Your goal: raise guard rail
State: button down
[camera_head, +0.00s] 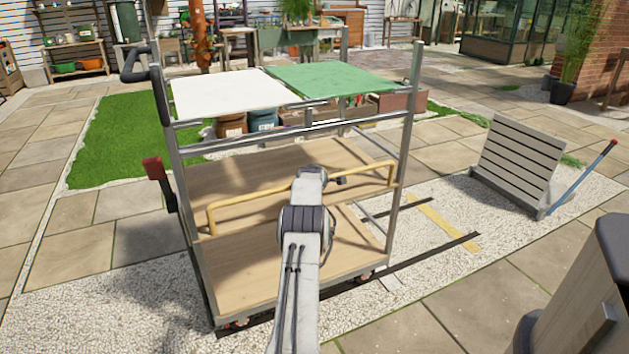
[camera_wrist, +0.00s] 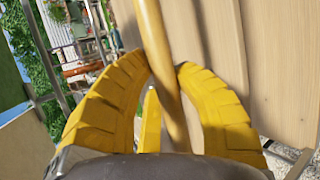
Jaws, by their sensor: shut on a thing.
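The guard rail (camera_head: 250,197) is a yellow bar with bent ends across the near side of the metal cart (camera_head: 185,190). It lies about level with the cart's middle wooden shelf, below the upper crossbars. In the wrist view, the rail (camera_wrist: 152,35) runs between the yellow ridged fingers of my gripper (camera_wrist: 162,68), which are closed around it. In the head view my arm covers the rail's middle, and the fingers are hard to make out there.
A white panel (camera_head: 228,93) and a green panel (camera_head: 330,82) form the cart's top. A red-handled lever (camera_head: 158,180) is on its left side. A slatted grey board (camera_head: 520,160) with a blue bar (camera_head: 585,178) stands at right. Paving is open at left.

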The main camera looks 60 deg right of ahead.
jog(key=shift+w, duration=0.45)
jog(key=c, duration=1.3)
grip_release()
jog(key=o, duration=0.4)
jog(key=shift+s, duration=0.1)
jog(key=shift+s, duration=0.1)
jog(key=shift+s+a+r, duration=0.25)
jog(key=shift+a+r, duration=0.2)
jog(key=shift+a, duration=0.05)
jog(key=v, duration=1)
jog(key=shift+a, duration=0.25)
jog(key=shift+r, duration=0.1)
